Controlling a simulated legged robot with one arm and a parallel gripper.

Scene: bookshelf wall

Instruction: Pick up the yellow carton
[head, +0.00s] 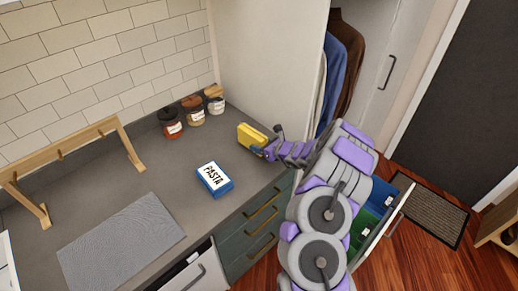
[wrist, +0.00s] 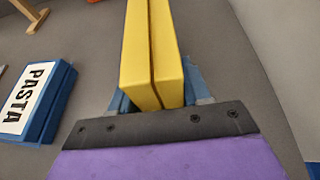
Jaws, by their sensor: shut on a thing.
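The yellow carton (head: 251,137) is a small box over the right end of the grey counter in the head view. My gripper (head: 272,147) is at its right end and shut on it. In the wrist view the yellow carton (wrist: 148,50) stands out from between the blue fingers of my gripper (wrist: 155,92), with a dark seam along its length. The finger insides are hidden behind the carton. I cannot tell for sure whether the carton touches the counter.
A blue pasta box (head: 214,179) lies on the counter (head: 130,170), left of the carton. Several jars (head: 193,110) stand by the tiled wall. A wooden rack (head: 60,160) and grey mat (head: 120,240) are further left. An open drawer with bins (head: 375,215) is below my arm.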

